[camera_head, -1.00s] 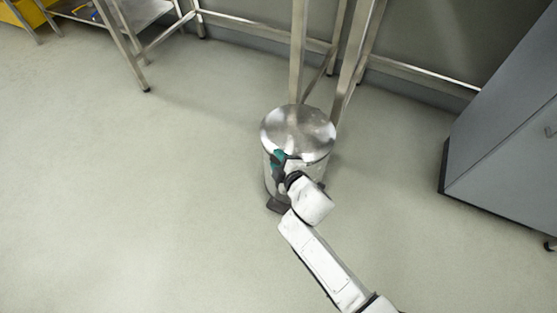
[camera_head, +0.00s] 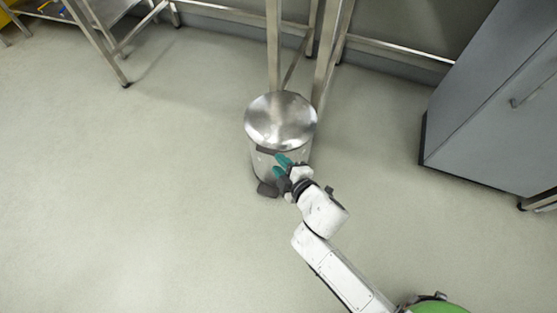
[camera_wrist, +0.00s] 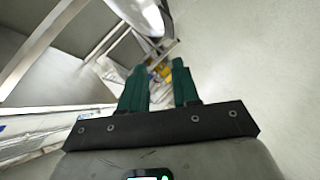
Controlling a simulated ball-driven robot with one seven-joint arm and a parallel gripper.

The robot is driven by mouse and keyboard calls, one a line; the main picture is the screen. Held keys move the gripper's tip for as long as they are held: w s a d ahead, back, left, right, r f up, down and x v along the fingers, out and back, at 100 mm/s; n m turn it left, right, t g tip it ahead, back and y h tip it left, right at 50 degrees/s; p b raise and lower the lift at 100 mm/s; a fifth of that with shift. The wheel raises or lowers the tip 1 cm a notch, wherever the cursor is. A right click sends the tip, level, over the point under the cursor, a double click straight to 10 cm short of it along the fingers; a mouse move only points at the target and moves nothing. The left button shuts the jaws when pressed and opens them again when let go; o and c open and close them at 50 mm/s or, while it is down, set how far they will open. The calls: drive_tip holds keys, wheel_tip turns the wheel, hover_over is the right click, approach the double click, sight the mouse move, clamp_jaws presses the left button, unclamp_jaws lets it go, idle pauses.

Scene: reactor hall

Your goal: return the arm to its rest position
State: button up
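My arm reaches up from the lower right in the head view. My gripper (camera_head: 283,165), with green fingers, is in front of the upper side of a round steel pedal bin (camera_head: 262,165); I cannot tell whether it touches the bin. In the wrist view my gripper (camera_wrist: 160,78) shows its two green fingers apart, with nothing held between them. The bin's lid (camera_head: 281,121) is down.
A steel table frame (camera_head: 274,45) stands behind the bin, and a steel shelf table (camera_head: 105,12) is at the upper left. A grey cabinet (camera_head: 485,110) stands at the right. The floor (camera_head: 120,210) at the left and front is clear.

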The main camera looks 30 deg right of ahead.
idle(0.4)
drive_tip(key=s+d+r+m+g, duration=0.25)
drive_tip(key=s+m+g, duration=0.35)
drive_tip(key=s, duration=0.5)
drive_tip(key=s+d+r+m+g, duration=0.25)
drive_tip(key=s+m+g, duration=0.35)
drive_tip(key=s, duration=0.5)
wheel_tip(320, 180, up, 27)
drive_tip(key=p, duration=2.8)
drive_tip(key=shift+w+d, duration=0.2)
drive_tip(key=shift+d, duration=0.25)
